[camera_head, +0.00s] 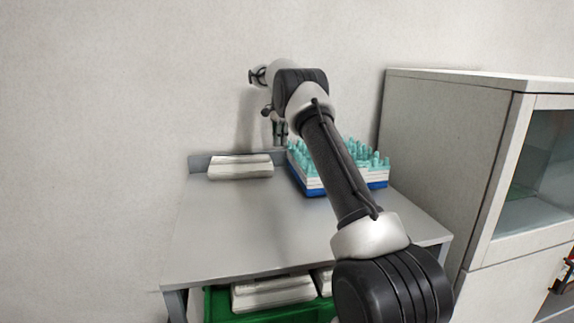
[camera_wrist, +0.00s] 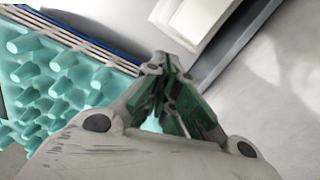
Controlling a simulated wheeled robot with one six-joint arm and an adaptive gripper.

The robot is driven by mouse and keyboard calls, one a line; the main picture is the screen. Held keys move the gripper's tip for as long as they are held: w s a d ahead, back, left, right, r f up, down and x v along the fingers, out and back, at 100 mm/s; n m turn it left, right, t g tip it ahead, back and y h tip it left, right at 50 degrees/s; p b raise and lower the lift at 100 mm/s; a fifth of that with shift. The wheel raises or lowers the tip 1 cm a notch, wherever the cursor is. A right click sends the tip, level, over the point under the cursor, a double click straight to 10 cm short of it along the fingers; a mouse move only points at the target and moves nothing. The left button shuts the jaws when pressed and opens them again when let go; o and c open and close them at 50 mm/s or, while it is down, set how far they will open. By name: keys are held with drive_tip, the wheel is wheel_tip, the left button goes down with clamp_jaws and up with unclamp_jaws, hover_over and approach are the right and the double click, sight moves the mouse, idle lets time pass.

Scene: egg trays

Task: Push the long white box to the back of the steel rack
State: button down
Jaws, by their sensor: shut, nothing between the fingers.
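The long white box (camera_head: 240,168) lies on the top shelf of the steel rack (camera_head: 235,222), at the back left. It is close to the rack's raised back edge; I cannot tell whether it touches it. My gripper (camera_head: 281,140) is above the back of the rack, to the right of the box, fingers pointing down. In the wrist view my gripper (camera_wrist: 163,62) is shut and empty, and the white box (camera_wrist: 192,18) shows beyond the fingertips, seemingly apart from them.
A blue and white tray stack (camera_head: 318,186) with teal egg trays (camera_head: 370,158) stands at the back right. The middle and front of the shelf are clear. Below is a green crate (camera_head: 222,306) holding white boxes (camera_head: 272,292). A grey cabinet (camera_head: 445,150) stands at the right, a wall behind.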

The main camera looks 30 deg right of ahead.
wheel_tip(320, 180, down, 10)
drive_tip(key=shift+m, duration=1)
drive_tip(key=shift+w+a, duration=0.25)
drive_tip(key=shift+a, duration=0.95)
